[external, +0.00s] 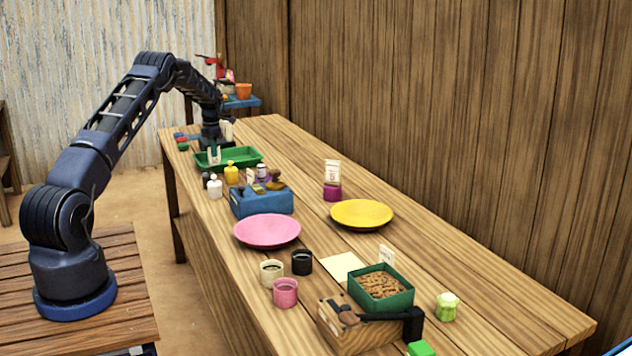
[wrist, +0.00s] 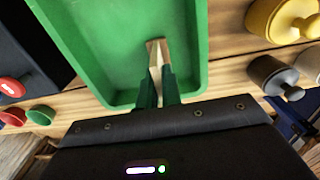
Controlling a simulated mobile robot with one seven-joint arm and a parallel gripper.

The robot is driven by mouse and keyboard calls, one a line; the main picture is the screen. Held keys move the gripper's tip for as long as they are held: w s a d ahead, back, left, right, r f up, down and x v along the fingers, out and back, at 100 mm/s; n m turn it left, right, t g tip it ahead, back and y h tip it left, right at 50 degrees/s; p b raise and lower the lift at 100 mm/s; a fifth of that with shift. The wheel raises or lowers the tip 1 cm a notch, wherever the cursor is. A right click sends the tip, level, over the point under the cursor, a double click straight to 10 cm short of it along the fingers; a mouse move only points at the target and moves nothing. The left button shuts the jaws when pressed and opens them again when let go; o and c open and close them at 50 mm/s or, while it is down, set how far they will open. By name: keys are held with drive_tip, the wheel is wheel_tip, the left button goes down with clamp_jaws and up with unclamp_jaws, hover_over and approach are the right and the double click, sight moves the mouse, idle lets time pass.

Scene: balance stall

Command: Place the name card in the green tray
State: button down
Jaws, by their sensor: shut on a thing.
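My gripper (wrist: 157,82) is shut on a thin, pale thing (wrist: 155,60), seen nearly edge-on between the fingers; it looks like the name card, but no writing shows. The green tray (wrist: 192,92) lies under the fingertips in the wrist view, and its bare floor shows beyond them. In the external view my gripper (external: 213,158) is low over the tray (external: 242,154) at the far end of the table. I cannot tell whether the held thing touches the tray floor.
A yellow weight or pot (wrist: 280,18) and a grey one (wrist: 272,76) stand right of the tray in the wrist view. A blue box (external: 262,203), pink plate (external: 266,231) and yellow plate (external: 361,214) stand nearer. A card (external: 332,172) stands in a purple holder.

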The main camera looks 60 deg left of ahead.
drive_tip(key=shift+f, duration=0.2)
drive_tip(key=c, duration=2)
unclamp_jaws()
drive_tip(key=o, duration=0.4)
wheel_tip(320, 180, up, 12)
drive_tip(key=shift+r, duration=0.1)
